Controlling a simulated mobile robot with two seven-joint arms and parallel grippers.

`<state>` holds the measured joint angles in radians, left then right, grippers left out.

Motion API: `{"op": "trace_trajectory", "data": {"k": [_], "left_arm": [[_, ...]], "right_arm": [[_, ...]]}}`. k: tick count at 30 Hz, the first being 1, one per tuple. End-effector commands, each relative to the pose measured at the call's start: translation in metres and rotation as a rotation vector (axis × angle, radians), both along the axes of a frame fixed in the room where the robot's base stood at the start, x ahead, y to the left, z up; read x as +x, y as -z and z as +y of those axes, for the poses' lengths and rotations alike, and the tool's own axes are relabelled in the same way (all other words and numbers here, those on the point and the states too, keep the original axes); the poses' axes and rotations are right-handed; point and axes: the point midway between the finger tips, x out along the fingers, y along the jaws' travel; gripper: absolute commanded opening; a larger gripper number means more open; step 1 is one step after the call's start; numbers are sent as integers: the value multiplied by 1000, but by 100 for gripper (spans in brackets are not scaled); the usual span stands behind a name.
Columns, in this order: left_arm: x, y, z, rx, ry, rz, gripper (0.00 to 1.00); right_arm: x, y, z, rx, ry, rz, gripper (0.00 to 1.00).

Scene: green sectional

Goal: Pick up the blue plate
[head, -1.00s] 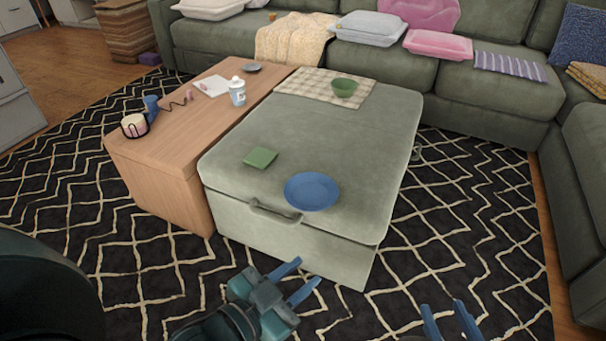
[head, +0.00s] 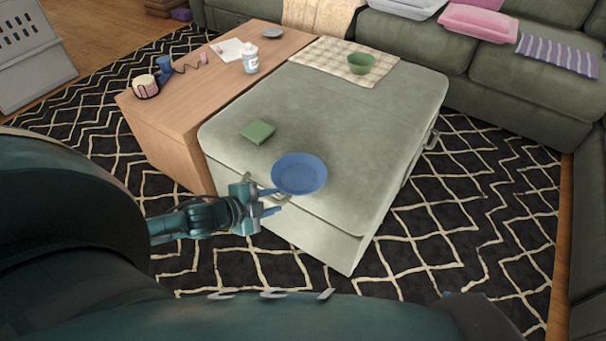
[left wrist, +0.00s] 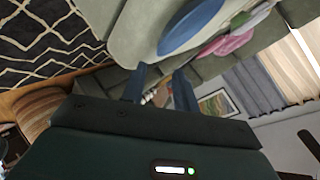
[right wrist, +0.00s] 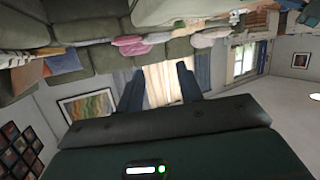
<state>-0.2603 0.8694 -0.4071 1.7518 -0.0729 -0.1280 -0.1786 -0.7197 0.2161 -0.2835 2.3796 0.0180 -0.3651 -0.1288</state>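The blue plate (head: 299,174) lies near the front edge of the green ottoman (head: 345,115). It also shows at the top of the left wrist view (left wrist: 190,25), beyond the fingertips. My left gripper (head: 273,201) is open and empty at the plate's near left side, by the ottoman's front edge. One fingertip overlaps the plate's rim in the head view; I cannot tell whether it touches. My right gripper (right wrist: 160,80) is open and empty in its wrist view, facing away toward the room. It is not clearly seen in the head view.
A green square item (head: 257,132) lies left of the plate. A green bowl (head: 360,64) stands on a checked cloth (head: 322,58) at the back. A wooden table (head: 205,85) with small items adjoins the ottoman. Patterned rug lies right of it.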

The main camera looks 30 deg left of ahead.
Motion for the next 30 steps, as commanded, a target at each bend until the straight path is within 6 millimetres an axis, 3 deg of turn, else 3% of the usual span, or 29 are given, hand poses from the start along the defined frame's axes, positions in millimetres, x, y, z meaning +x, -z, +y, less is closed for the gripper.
{"op": "trace_trajectory", "data": {"k": [6, 16, 24, 30], "left_arm": [[32, 20, -11, -1, 0, -4, 30], [52, 31, -21, -3, 1, -3, 30], [82, 48, -36, -2, -1, -2, 30], [88, 50, -39, -1, 0, 0, 30]], "right_arm": [[5, 4, 2, 2, -6, -89, 36], [7, 2, 4, 8, -13, -156, 36], [9, 1, 9, 16, -35, -274, 36], [9, -2, 11, 19, -42, -300, 36]]}}
